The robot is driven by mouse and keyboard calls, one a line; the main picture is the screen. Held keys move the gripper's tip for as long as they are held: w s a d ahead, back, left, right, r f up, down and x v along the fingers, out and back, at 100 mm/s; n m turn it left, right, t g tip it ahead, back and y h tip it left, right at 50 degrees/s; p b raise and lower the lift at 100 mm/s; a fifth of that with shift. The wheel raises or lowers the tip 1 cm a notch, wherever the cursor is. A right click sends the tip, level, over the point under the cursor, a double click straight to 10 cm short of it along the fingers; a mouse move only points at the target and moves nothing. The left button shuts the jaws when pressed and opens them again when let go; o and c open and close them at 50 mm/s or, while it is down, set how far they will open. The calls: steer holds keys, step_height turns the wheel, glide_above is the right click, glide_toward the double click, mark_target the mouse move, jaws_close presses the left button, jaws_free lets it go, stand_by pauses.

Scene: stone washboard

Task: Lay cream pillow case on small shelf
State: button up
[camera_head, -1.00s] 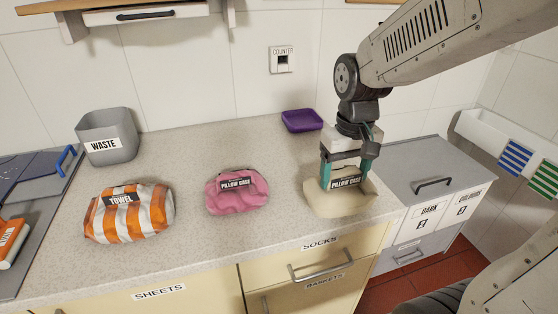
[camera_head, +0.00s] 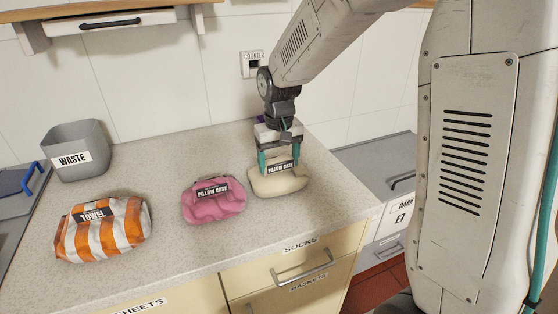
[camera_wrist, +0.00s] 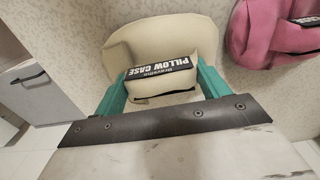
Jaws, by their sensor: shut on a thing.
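The cream pillow case (camera_head: 280,184) with a black label is at the right part of the counter, just right of the pink pillow case (camera_head: 214,202). My gripper (camera_head: 279,168) points down from above and is shut on it. In the wrist view the cream pillow case (camera_wrist: 128,47) sits between the teal fingers (camera_wrist: 164,88), its label facing up. I cannot tell whether it is clear of the counter or just touching it. A wall shelf (camera_head: 120,8) with a wooden top shows at the upper left; whether it is the small shelf is unclear.
A striped towel bundle (camera_head: 103,228) and a grey waste bin (camera_head: 76,150) stand on the counter (camera_head: 180,275) at left. A purple tray (camera_head: 262,119) is mostly hidden behind my gripper. A grey laundry cabinet (camera_head: 375,160) is at right. The front counter strip is clear.

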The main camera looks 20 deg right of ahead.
steer(key=shift+f, duration=0.2)
steer(key=o, duration=1)
steer(key=shift+o, duration=0.2)
